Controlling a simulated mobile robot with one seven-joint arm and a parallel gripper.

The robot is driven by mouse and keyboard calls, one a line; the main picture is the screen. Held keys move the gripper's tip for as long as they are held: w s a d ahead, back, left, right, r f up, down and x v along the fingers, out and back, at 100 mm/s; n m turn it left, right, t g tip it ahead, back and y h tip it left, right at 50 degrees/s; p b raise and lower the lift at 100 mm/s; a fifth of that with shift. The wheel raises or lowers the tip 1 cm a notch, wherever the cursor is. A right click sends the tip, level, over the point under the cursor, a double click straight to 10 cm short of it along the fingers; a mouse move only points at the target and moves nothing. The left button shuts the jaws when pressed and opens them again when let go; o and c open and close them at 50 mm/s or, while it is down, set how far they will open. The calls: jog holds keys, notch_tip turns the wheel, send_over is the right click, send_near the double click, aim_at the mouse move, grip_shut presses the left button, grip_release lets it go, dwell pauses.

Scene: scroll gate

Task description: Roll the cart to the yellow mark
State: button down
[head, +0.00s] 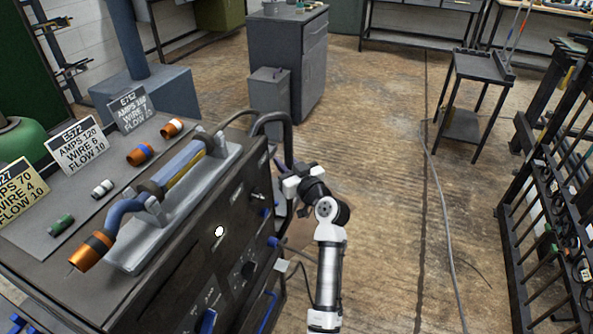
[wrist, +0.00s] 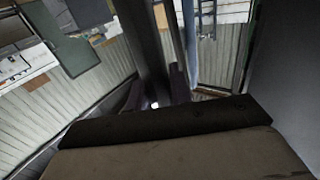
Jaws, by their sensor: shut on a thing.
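The cart (head: 190,255) is a dark welding machine filling the left of the head view, with a grey shelf, knobs and a torch on it. Its black tubular handle (head: 272,116) curves out at the far right end. My gripper (head: 285,172) is at that handle, with its fingertips mostly hidden in the head view. In the wrist view my gripper (wrist: 157,92) has its dark fingers on either side of a dark upright bar (wrist: 146,40), which looks like the handle. It is shut on it. I cannot make out a yellow mark on the floor in either view.
A grey cabinet (head: 288,58) stands behind the cart. A small black table (head: 476,85) is at the right, with a black rack (head: 555,215) nearer. A cable (head: 447,230) lies along the floor (head: 385,200), which is otherwise open between cart and rack.

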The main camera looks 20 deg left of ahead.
jog(key=a+b, duration=0.3)
jog(key=a, duration=2.2)
jog(key=shift+s+a+f+n+g+b, duration=0.3)
jog(key=shift+s+a+f+g+b, duration=0.05)
jog(key=shift+s+f+g, duration=0.1)
jog(key=shift+w+d, duration=0.1)
jog(key=c, duration=1.3)
grip_release()
jog(key=shift+r+y, duration=0.25)
jog(key=shift+y, duration=0.05)
jog(key=shift+w+d, duration=0.15)
jog(key=shift+d, duration=0.05)
jog(key=b+v, duration=0.2)
jog(key=v, duration=1.1)
jog(key=shift+s+d, duration=0.2)
jog(key=shift+s, duration=0.15)
